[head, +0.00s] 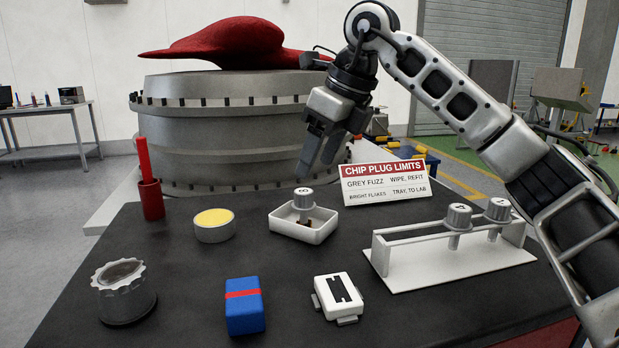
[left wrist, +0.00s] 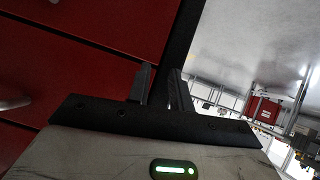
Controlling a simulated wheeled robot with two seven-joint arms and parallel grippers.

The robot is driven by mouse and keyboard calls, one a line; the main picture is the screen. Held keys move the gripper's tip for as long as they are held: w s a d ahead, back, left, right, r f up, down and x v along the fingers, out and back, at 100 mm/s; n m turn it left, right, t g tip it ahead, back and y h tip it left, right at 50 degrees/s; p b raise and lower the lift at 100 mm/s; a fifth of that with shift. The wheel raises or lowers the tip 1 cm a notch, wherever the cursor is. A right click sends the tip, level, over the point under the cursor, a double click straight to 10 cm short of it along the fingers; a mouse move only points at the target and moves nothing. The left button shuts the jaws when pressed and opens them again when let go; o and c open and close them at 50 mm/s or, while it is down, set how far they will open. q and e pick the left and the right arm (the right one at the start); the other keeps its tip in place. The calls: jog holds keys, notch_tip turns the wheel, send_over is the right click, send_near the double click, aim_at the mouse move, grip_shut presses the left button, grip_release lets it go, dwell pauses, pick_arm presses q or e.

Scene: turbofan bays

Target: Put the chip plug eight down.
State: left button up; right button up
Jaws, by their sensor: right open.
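A grey cylindrical chip plug (head: 303,198) with a dark numeral on its cap, which looks like an 8, stands upright in a small white tray (head: 290,229). My right gripper (head: 320,160) is open and empty, just above the plug and pointing down. A gap shows between its fingertips and the cap. Two more numbered plugs, one (head: 458,216) and another (head: 498,209), sit in a white rack (head: 405,252) at the right. My left gripper (left wrist: 161,78) shows only in the left wrist view, its fingers a little apart with nothing between them, near red drawer fronts.
Bare table lies between the tray and the front items.

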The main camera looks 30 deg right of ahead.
jog(key=v, duration=0.5)
jog(key=shift+s+r, duration=0.1)
jog(key=shift+r, duration=0.2)
